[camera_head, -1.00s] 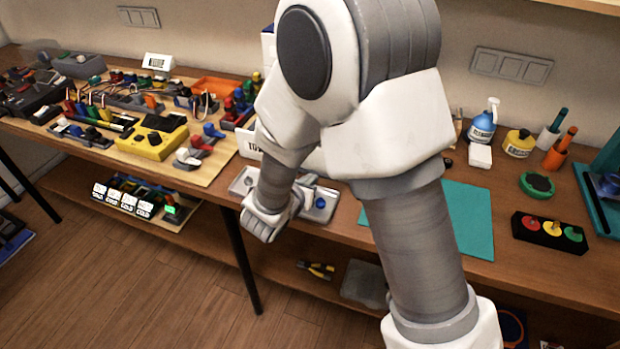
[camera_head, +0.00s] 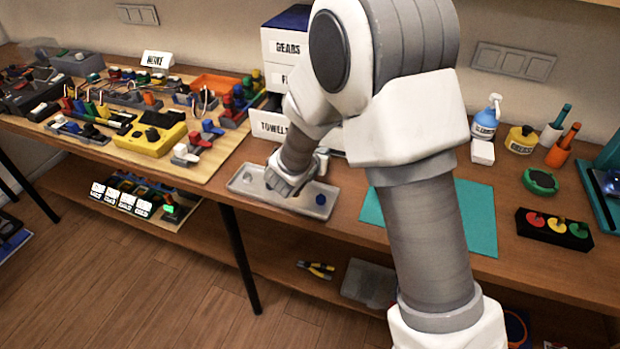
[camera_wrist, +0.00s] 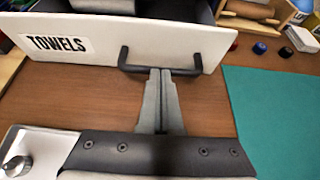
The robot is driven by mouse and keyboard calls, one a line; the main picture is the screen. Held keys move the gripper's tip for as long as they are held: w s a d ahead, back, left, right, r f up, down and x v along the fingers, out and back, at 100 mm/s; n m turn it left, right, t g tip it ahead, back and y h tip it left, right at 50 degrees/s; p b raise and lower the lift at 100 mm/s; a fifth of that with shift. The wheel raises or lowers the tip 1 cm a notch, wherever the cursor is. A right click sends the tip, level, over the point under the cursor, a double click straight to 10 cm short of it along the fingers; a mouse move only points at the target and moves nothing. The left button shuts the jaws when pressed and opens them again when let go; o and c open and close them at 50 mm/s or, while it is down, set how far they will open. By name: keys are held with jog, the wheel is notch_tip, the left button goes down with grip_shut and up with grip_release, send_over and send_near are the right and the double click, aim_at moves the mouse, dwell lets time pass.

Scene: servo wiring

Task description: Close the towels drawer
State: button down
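The towels drawer (camera_wrist: 90,42) has a white front with a black "TOWELS" label and a dark bar handle (camera_wrist: 160,70). In the wrist view it is partly open, with its dark inside showing behind the front. In the head view its labelled end (camera_head: 268,125) shows at the bottom of the white cabinet, and my arm hides the rest. My gripper (camera_wrist: 161,73) has its fingers together at the middle of the handle. Whether they touch it, I cannot tell. No part of the handle is visibly clamped. The fingertips are hidden in the head view.
A teal mat (camera_head: 475,215) lies to the right. The wooden board (camera_head: 205,165) with wired parts is at the left. Bare tabletop (camera_wrist: 100,90) lies before the drawer front.

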jog(key=w+d, duration=0.1)
jog(key=w, duration=0.2)
jog(key=w+d, duration=0.1)
jog(key=w, duration=0.2)
jog(key=w+d+b, duration=0.1)
jog(key=w, duration=0.2)
jog(key=shift+w+d+f, duration=0.1)
jog(key=shift+w+d, duration=0.05)
jog(key=shift+d, duration=0.05)
jog(key=shift+w+d, duration=0.15)
jog(key=shift+w, duration=0.45)
jog(key=shift+d+r, duration=0.1)
jog(key=shift+r, duration=0.15)
